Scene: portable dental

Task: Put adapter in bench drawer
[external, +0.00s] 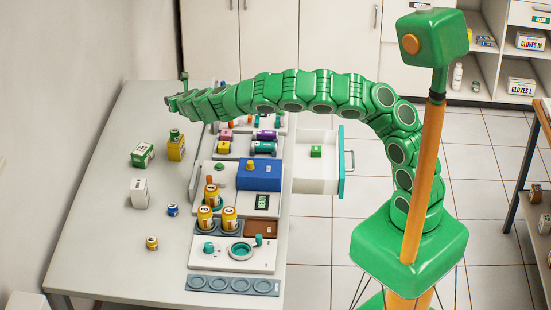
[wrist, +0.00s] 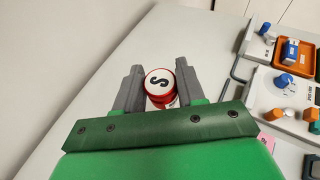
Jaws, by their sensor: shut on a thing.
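My gripper (wrist: 159,82) is shut on a small red cylinder (wrist: 160,87) with a white top marked "S", held between its grey fingers. In the external view my gripper (external: 171,103) is over the far part of the bench, and the cylinder cannot be made out there. I cannot tell whether the cylinder is the adapter or whether it touches the bench.
The bench top (external: 105,220) is clear at front left. A green-and-white box (external: 143,155), a yellow container (external: 176,149), a white bottle (external: 139,193), a blue jar (external: 172,210) and a yellow jar (external: 152,243) stand on it. Equipment with yellow jars (external: 205,218) lines the right side.

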